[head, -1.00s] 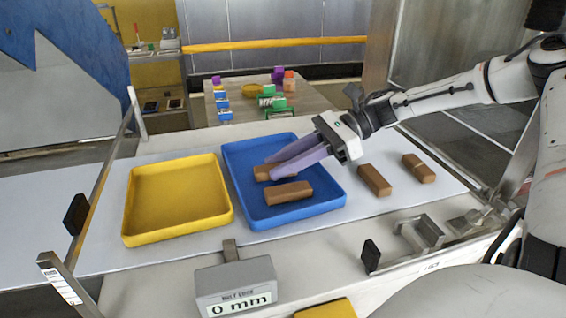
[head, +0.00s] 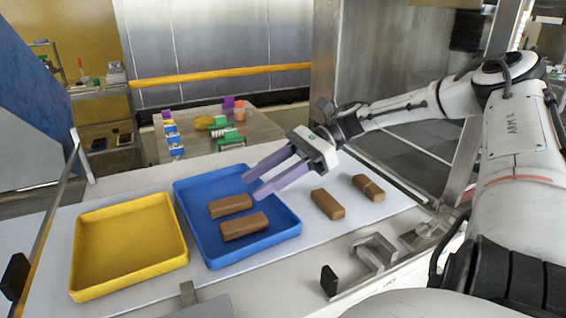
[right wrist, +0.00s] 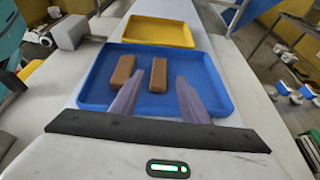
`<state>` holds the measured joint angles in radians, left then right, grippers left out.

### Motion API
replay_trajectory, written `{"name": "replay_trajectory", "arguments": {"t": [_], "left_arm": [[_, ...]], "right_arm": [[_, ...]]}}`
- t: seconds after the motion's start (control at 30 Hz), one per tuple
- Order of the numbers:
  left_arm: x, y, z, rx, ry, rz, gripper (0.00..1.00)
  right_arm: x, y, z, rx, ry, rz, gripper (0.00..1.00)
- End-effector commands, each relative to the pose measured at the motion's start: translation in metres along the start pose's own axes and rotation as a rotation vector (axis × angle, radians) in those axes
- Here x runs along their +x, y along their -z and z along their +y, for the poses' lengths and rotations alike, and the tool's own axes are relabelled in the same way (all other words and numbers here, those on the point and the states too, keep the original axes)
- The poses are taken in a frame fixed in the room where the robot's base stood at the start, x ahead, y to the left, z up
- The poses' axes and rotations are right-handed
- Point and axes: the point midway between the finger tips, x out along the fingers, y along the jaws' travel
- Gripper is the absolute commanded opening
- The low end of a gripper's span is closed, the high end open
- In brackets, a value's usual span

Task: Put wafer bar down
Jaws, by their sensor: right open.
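Two brown wafer bars lie side by side in the blue tray (head: 285,222): the farther bar (head: 230,206) and the nearer bar (head: 244,226). Two more bars, one plain (head: 327,204) and one with a band across it (head: 368,188), lie on the white surface right of the tray. My right gripper (head: 250,184) is open and empty above the tray's far right part, apart from the bars. My left gripper is not in view.
An empty yellow tray (head: 130,245) stands left of the blue one. Metal brackets (head: 375,258) stand at the front right edge. A back table (head: 255,128) holds several small coloured objects. A metal rail (head: 45,225) runs along the left.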

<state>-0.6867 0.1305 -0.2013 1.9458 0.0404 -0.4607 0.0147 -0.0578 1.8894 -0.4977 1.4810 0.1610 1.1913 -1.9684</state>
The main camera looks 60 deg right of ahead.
Motion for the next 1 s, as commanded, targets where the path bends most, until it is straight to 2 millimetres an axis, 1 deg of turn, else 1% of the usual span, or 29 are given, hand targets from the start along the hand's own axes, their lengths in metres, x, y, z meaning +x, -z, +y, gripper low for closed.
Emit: {"name": "replay_trajectory", "arguments": {"t": [0.03, 0.1, 0.2, 0.3, 0.4, 0.77, 0.87, 0.97, 1.0], "left_arm": [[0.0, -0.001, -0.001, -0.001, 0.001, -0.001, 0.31], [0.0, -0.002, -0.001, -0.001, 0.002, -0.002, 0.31], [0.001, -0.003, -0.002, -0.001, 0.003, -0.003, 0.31], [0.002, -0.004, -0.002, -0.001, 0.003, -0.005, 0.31], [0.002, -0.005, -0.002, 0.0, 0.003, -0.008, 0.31], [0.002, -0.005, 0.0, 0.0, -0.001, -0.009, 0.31], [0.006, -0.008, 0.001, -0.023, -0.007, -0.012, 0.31], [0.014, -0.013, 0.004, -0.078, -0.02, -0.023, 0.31], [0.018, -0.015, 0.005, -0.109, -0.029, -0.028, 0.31]], "right_arm": [[-0.012, -0.001, -0.002, -0.004, 0.005, -0.001, 0.42], [-0.026, -0.001, -0.001, -0.004, 0.005, -0.001, 0.42], [-0.041, 0.0, -0.001, -0.002, 0.003, -0.001, 0.42], [-0.052, 0.001, -0.001, -0.001, 0.001, 0.0, 0.42], [-0.057, 0.0, 0.0, 0.0, 0.0, 0.0, 0.42], [-0.058, 0.0, 0.001, 0.003, -0.004, 0.001, 0.42], [-0.05, -0.003, 0.004, 0.031, -0.028, 0.008, 0.42], [-0.033, -0.012, 0.013, 0.102, -0.082, 0.038, 0.42], [-0.025, -0.017, 0.018, 0.141, -0.108, 0.062, 0.42]]}}
